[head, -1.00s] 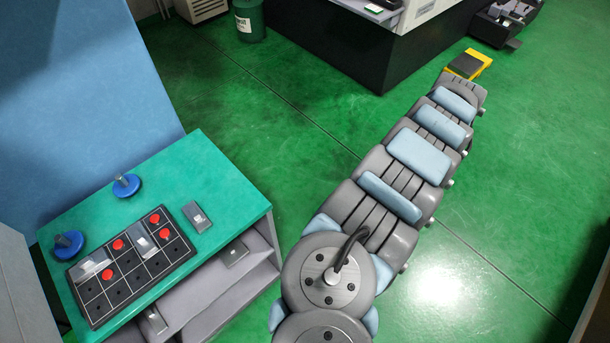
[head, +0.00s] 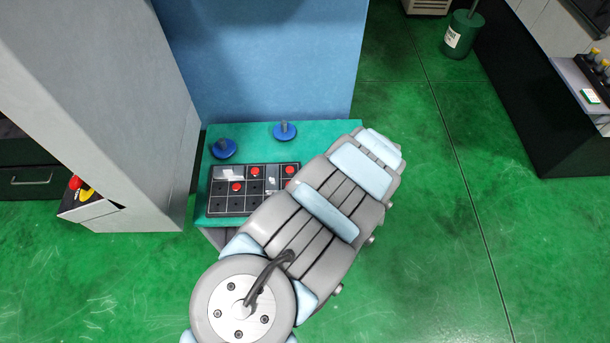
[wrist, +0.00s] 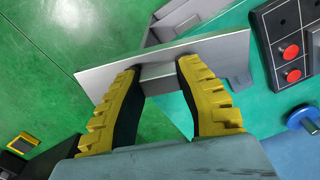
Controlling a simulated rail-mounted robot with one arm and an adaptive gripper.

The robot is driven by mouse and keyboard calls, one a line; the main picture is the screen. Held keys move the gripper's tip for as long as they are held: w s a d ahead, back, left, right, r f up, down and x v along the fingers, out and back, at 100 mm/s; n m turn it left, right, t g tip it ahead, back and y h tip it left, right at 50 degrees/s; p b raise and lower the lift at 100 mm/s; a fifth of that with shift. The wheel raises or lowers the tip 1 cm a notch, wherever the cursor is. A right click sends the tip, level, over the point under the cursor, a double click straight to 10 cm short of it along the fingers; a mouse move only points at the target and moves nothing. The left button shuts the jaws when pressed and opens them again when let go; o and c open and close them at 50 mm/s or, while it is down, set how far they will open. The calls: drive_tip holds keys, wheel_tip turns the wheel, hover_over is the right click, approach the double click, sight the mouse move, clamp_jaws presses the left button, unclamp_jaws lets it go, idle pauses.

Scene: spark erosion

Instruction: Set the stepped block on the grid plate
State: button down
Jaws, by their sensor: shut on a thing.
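The stepped block (wrist: 158,70) is a grey metal piece with a wide flat plate and a narrower part. In the wrist view my gripper (wrist: 157,82) has its two yellow fingers shut on the narrower part. The grid plate (head: 228,205), black with white lines and several red round pieces, lies on the teal table top in the head view. Its edge also shows at the upper right of the wrist view (wrist: 270,42), to the right of the block and apart from it. In the head view my arm hides the gripper, the block and the plate's right part.
Light metal pieces (head: 230,173) lie on the grid plate. Two blue round bases with posts (head: 223,149) (head: 284,131) stand behind it on the teal table (head: 250,133). A blue panel (head: 265,60) rises behind the table, and a grey cabinet (head: 125,100) stands at left.

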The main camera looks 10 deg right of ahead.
drive_tip(key=a+n+p, duration=0.4)
drive_tip(key=a+p, duration=0.1)
drive_tip(key=a, duration=1.9)
drive_tip(key=b, duration=2)
approach(271, 195)
drive_tip(key=s, duration=0.2)
drive_tip(key=s+f, duration=0.1)
drive_tip(key=s, duration=0.2)
drive_tip(key=shift+f, duration=0.15)
drive_tip(key=shift+w+f, duration=0.35)
drive_tip(key=shift+w, duration=0.3)
drive_tip(key=shift+w+f, duration=0.2)
drive_tip(key=shift+f, duration=0.5)
drive_tip(key=shift+a+f, duration=0.1)
drive_tip(key=shift+f, duration=1.2)
